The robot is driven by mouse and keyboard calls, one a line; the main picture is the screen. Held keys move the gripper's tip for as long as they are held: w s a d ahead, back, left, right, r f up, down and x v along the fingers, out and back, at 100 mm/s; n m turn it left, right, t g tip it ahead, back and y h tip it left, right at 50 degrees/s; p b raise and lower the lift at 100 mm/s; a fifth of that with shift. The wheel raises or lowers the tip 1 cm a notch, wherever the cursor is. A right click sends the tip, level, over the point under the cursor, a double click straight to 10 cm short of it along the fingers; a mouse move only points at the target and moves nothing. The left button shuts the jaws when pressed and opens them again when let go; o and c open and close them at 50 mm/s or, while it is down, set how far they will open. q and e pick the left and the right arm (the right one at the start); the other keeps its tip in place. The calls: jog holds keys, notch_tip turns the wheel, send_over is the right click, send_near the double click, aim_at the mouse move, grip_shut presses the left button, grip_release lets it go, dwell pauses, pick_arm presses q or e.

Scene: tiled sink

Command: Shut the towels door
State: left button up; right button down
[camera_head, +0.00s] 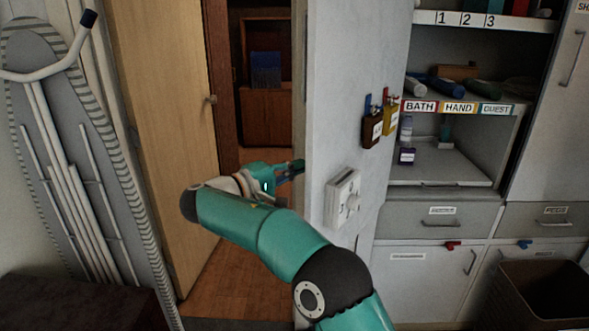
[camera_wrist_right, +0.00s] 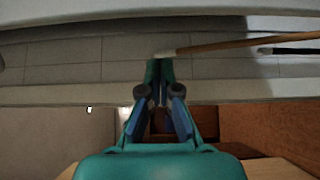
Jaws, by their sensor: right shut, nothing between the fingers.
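No door has a label that I can clearly read as towels, so I cannot tell which one it is. In the head view a light wooden door (camera_head: 165,130) with a small round handle stands ajar beside a doorway. A pale lower cabinet door (camera_head: 430,285) with a small unreadable label is at the right and looks closed. My right gripper (camera_head: 297,168) is shut and empty, in front of the doorway beside the edge of the pale wall. In the right wrist view its fingertips (camera_wrist_right: 158,72) are together, with nothing between them. My left gripper is not in view.
A pale wall (camera_head: 340,90) carries a white dial box (camera_head: 343,197) and hanging key tags (camera_head: 377,125). An ironing board (camera_head: 65,150) leans at the left. Open shelves (camera_head: 455,107) marked bath, hand and guest are at the right, above drawers. A dark basket (camera_head: 540,290) stands lower right.

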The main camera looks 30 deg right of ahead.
aim_at(310, 173)
jog(key=shift+s+d, duration=0.35)
jog(key=shift+s, duration=0.6)
jog(key=shift+s+d, duration=0.3)
jog(key=shift+s, duration=0.6)
jog(key=shift+r, duration=0.1)
